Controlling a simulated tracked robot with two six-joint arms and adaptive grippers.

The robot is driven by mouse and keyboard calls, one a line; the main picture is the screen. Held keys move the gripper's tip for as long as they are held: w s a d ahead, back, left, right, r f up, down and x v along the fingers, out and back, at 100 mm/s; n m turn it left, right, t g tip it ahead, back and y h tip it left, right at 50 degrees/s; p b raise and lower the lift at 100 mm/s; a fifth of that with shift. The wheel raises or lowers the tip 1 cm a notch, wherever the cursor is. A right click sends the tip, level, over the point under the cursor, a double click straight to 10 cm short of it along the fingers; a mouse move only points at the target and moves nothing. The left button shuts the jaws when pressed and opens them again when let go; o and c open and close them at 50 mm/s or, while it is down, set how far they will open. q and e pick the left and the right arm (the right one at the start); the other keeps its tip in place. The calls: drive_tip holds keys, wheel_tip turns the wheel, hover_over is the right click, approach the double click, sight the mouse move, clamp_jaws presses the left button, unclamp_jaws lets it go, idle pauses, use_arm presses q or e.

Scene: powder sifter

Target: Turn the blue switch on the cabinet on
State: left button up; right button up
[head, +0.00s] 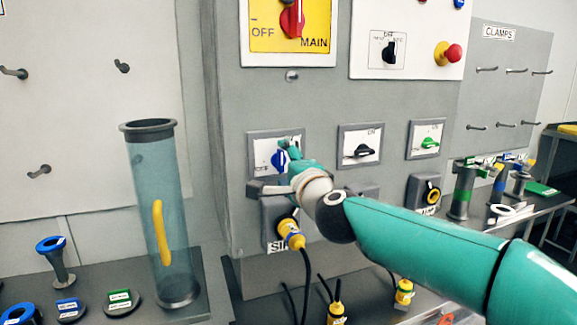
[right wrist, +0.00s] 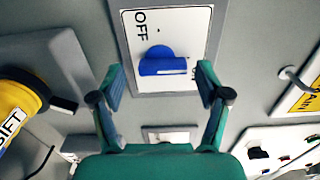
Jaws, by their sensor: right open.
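The blue switch (head: 278,160) is on a white plate in a grey frame on the cabinet (head: 330,100). In the head view my right gripper (head: 290,155) is in front of it and partly hides it. In the right wrist view the blue switch (right wrist: 163,64) shows between and just beyond the two spread fingers of my right gripper (right wrist: 162,85). OFF is readable on its plate; the other label is mostly hidden by a finger. The fingers are open, one on each side of the knob, with gaps visible. My left gripper is not in view.
A black switch (head: 363,150) and a green switch (head: 429,143) sit to the right on the cabinet. The red main switch (head: 292,20) is above. A yellow plug (head: 291,233) is just below the blue switch. A clear tube (head: 160,220) stands left.

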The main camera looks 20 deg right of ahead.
drive_tip(key=shift+s, duration=0.15)
drive_tip(key=shift+s, duration=0.35)
drive_tip(key=s, duration=1.1)
drive_tip(key=shift+d, duration=0.2)
